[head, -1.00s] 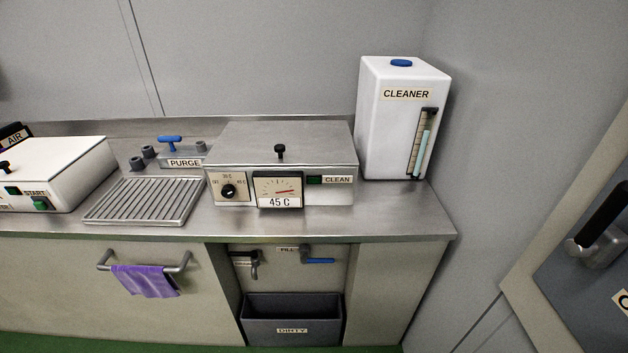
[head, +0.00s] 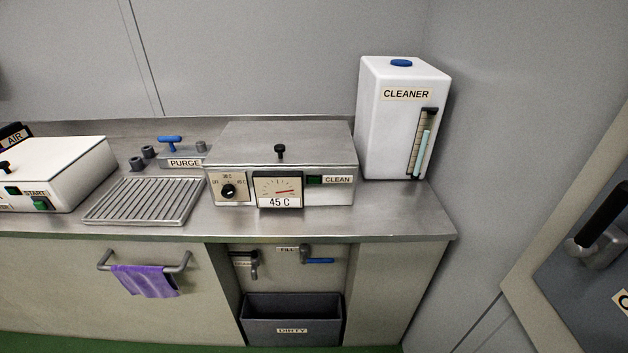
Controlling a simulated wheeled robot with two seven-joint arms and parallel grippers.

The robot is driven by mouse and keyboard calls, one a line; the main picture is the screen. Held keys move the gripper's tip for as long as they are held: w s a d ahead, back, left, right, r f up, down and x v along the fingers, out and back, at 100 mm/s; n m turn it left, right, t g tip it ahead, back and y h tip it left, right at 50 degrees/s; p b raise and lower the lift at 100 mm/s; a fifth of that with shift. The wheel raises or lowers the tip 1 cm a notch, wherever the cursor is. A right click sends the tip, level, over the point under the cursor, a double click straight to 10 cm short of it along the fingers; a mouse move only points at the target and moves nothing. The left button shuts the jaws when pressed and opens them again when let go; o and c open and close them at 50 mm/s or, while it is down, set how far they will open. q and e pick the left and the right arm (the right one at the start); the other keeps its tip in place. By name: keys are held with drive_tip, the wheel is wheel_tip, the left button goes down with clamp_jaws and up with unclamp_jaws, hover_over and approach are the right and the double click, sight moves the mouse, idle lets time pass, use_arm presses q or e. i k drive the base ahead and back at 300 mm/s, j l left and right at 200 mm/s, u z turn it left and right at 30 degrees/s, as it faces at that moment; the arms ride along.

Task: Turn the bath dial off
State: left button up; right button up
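The bath (head: 330,172) is a steel box with a lid and a black lid knob (head: 280,152), standing on the steel counter. Its black round dial (head: 229,191) is at the left of the front face, on a plate with an OFF mark at the left, 30 C at the top and another mark at the right. The dial's exact pointing is too small to tell. The gauge (head: 279,190) beside it has a red needle toward the right and a 45 C label. Neither of my grippers shows in the head view.
A white CLEANER tank (head: 402,120) stands right of the bath. A drain rack (head: 147,202), PURGE valve (head: 171,141) and white START box (head: 55,172) are left. Below are a purple cloth (head: 146,281) on a rail, FILL lever (head: 318,261) and DIRTY bin (head: 291,322). Counter front is clear.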

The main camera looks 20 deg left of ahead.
sight(228, 191)
drive_tip(key=k+u, duration=0.15)
drive_tip(key=u, duration=1)
